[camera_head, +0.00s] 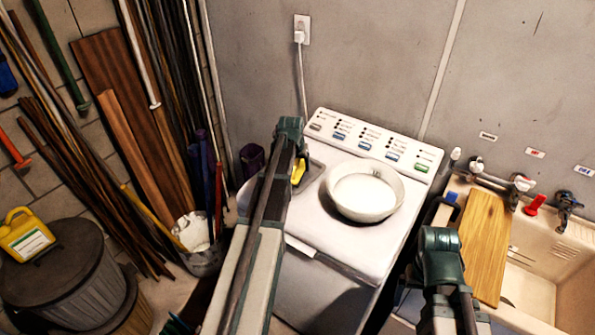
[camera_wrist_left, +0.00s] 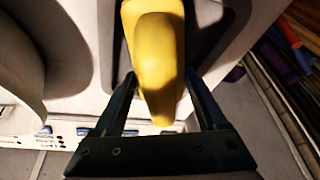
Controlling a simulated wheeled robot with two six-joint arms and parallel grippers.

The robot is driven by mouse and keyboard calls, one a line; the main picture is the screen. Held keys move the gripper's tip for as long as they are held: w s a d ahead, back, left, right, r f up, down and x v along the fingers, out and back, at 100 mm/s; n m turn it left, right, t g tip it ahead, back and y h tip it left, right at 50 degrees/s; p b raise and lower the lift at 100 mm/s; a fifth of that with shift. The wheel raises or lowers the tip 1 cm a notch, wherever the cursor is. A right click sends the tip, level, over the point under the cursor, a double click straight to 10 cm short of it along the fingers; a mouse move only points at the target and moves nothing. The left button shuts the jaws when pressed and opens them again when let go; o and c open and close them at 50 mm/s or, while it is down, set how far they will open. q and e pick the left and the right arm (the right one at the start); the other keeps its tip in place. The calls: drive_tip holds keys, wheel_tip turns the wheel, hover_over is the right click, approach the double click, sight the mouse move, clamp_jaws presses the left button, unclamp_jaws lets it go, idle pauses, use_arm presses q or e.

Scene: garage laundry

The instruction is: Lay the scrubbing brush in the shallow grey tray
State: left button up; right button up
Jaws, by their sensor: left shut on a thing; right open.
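The yellow scrubbing brush (camera_head: 298,173) shows beside my left arm at the washer's left. In the left wrist view the brush (camera_wrist_left: 158,60) is between the two fingers of my left gripper (camera_wrist_left: 163,90), which is shut on it. The shallow grey tray (camera_head: 316,170) lies on the washer top; my arm hides part of it. Its dark rim shows around the brush in the left wrist view (camera_wrist_left: 108,45). I cannot tell whether the brush touches the tray floor. My right gripper (camera_head: 440,240) is open, low at the right, away from the brush.
A white bowl (camera_head: 364,194) stands on the washer (camera_head: 340,248), right of the tray. A sink (camera_head: 528,285) with a wooden board (camera_head: 483,245) is at the right. A bucket (camera_head: 204,258), a lidded bin (camera_head: 70,275) and leaning planks (camera_head: 115,90) fill the left.

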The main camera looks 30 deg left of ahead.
use_arm(q)
drive_tip(key=shift+f, duration=0.2)
drive_tip(key=shift+f, duration=0.2)
drive_tip(key=o, duration=1.1)
drive_tip(key=shift+r, duration=0.2)
drive_tip(key=p+v, duration=1.1)
drive_tip(key=v, duration=0.1)
drive_tip(key=shift+s, duration=0.1)
drive_tip(key=shift+f, duration=0.15)
